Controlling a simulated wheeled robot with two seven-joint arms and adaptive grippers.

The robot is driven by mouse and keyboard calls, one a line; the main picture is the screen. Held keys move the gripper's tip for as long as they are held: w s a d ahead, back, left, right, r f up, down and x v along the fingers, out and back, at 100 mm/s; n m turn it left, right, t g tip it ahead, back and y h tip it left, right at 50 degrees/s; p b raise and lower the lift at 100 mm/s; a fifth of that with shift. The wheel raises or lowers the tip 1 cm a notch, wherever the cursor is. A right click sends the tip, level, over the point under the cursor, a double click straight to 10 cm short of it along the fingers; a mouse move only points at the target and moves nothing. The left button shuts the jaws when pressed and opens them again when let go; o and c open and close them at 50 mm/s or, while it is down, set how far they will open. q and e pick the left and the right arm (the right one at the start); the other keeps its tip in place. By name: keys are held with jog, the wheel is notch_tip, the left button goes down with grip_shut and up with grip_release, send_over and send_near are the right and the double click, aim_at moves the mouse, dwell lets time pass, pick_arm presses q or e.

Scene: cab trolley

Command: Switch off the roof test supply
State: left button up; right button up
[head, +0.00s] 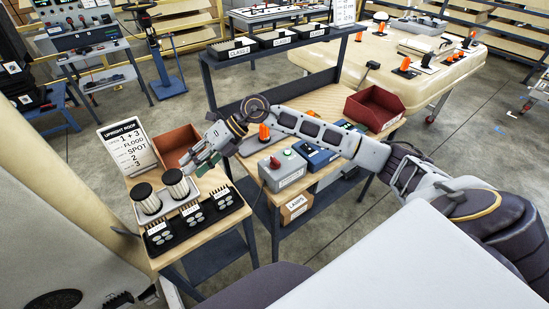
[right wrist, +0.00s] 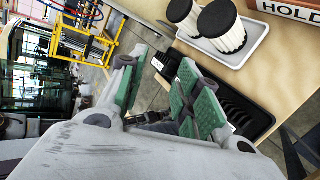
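A grey box (head: 283,170) with a red button and a green button on top stands on the wooden bench in the head view. A blue box (head: 316,155) stands just right of it. Their labels are too small to read, so I cannot tell for sure which one is the roof test supply. My right gripper (head: 203,160) is open and empty, left of the grey box and above the left table. It also shows in the right wrist view (right wrist: 157,82), with its green pads apart and neither box between them. My left gripper is not in view.
The left table holds two ribbed cylinders (head: 148,198) on a tray, black lamp trays (head: 192,220), a sign (head: 128,147) and a red bin (head: 177,147). An orange-topped part (head: 264,133) stands behind the grey box. A raised shelf (head: 282,45) crosses the bench's back.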

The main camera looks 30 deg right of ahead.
jog(key=w+d+f+h, duration=0.25)
jog(key=d+h, duration=0.35)
jog(key=d, duration=0.7)
notch_tip(320, 180, up, 2)
jog(key=m+g+h, duration=0.1)
jog(key=m+h, duration=0.1)
jog(key=h, duration=0.4)
send_over(275, 159)
jog(key=shift+r, duration=0.15)
jog(key=shift+n, duration=0.3)
jog(key=shift+f+p, duration=1.6)
jog(key=shift+f, duration=5.35)
grip_shut()
